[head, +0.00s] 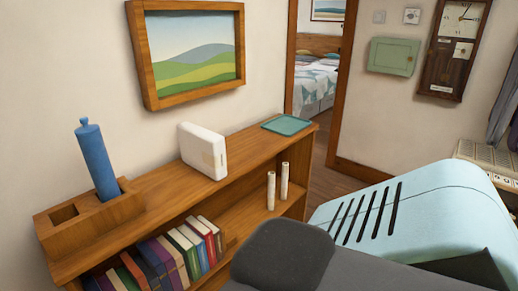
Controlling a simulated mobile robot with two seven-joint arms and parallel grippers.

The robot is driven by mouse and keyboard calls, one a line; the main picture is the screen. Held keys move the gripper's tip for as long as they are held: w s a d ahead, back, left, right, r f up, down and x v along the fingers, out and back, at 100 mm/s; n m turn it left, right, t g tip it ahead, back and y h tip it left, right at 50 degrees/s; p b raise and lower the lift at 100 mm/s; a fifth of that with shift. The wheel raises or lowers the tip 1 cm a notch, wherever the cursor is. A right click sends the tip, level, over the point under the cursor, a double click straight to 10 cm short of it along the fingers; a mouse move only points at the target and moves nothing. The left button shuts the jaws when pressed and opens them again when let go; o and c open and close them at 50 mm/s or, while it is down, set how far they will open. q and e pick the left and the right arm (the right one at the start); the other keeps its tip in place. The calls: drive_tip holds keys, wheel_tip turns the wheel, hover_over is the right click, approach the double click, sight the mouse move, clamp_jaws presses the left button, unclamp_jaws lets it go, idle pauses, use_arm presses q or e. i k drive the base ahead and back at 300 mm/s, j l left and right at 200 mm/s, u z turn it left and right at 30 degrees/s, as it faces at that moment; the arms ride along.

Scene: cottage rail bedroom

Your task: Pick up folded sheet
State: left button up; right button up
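I cannot make out anything that is surely a folded sheet. A white, thick, rounded-edged block (203,151) stands upright on top of the wooden bookcase (158,196), with a small tan patch on its right side. A flat teal piece (287,125) with a raised-looking rim lies at the bookcase's far end; it looks like a tray. Neither of my grippers is in view, and nothing is seen touching these things.
A wooden holder (92,223) with a blue cylinder (96,160) stands at the bookcase's near end. Books (180,251) and two pale cylinders (284,182) are on the lower shelf. A large pale-blue slotted shape fills the lower right. A doorway shows a bed (316,82).

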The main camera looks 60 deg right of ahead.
sight(202, 149)
drive_tip(key=z, duration=1.45)
drive_tip(key=u, duration=0.2)
drive_tip(key=i+l+u, duration=0.15)
drive_tip(key=l+u, duration=0.2)
drive_tip(key=i+l+u, duration=0.15)
drive_tip(key=l+u, duration=0.2)
drive_tip(key=i+l+u, duration=0.15)
drive_tip(key=l, duration=0.45)
drive_tip(key=l+u, duration=0.1)
drive_tip(key=l, duration=0.55)
drive_tip(key=i+l+u, duration=0.15)
drive_tip(key=l, duration=1.4)
drive_tip(key=i+l, duration=0.15)
drive_tip(key=l, duration=0.8)
